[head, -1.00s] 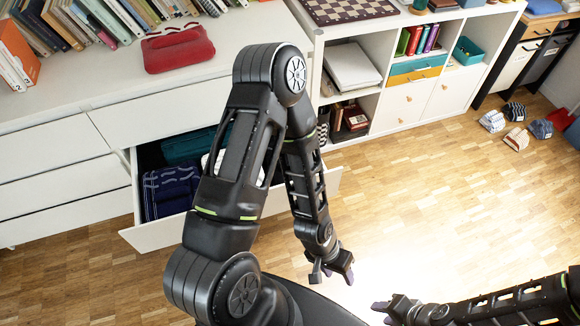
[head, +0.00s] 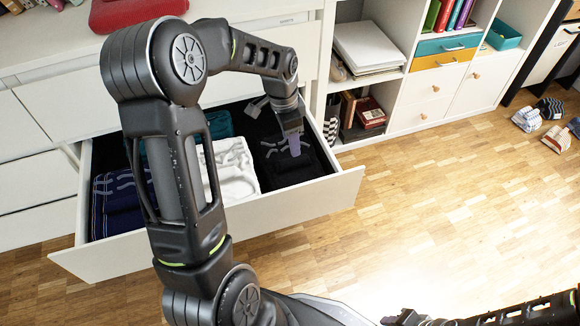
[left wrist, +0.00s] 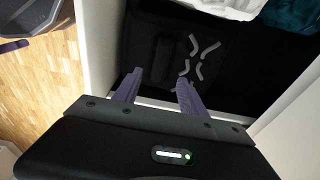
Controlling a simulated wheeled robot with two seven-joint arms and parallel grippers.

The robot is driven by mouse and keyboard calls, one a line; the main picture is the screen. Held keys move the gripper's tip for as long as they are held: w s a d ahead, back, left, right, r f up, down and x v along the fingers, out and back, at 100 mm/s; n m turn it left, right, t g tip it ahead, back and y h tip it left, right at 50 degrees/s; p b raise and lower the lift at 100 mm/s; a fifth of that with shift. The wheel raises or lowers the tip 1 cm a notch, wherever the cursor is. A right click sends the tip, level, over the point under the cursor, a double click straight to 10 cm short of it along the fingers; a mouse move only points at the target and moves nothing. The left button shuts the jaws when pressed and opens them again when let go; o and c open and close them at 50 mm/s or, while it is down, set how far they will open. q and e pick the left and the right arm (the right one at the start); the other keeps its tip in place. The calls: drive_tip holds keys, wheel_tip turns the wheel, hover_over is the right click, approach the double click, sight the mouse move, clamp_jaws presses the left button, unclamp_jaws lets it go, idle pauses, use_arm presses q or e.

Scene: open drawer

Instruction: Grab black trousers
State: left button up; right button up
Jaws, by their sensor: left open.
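The black trousers (head: 290,165) lie folded at the right end of the open drawer (head: 215,225). In the left wrist view the black trousers (left wrist: 165,45) show grey stitched lines and blend into the dark drawer floor. My left gripper (head: 290,143) is over the black trousers, pointing down. In the left wrist view its two purple fingers (left wrist: 160,80) are apart with nothing between them, in front of the trousers; contact cannot be told. My right gripper (head: 400,318) is at the bottom edge of the head view, mostly cut off.
White trousers (head: 232,170) lie left of the black ones, with dark blue jeans (head: 120,203) farther left and a teal garment (head: 218,124) behind. The drawer's front and right walls stand close to my left gripper.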

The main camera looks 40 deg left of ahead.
sight(290, 164)
use_arm(q)
drive_tip(key=shift+r, duration=0.15)
drive_tip(key=shift+w+d+f+b, duration=0.15)
drive_tip(key=shift+f+b, duration=0.25)
drive_tip(key=shift+f, duration=1)
wheel_tip(290, 164, down, 5)
drive_tip(key=b, duration=0.2)
drive_tip(key=shift+w+f+b, duration=0.1)
drive_tip(key=shift+f+b, duration=0.05)
drive_tip(key=shift+b, duration=0.15)
clamp_jaws()
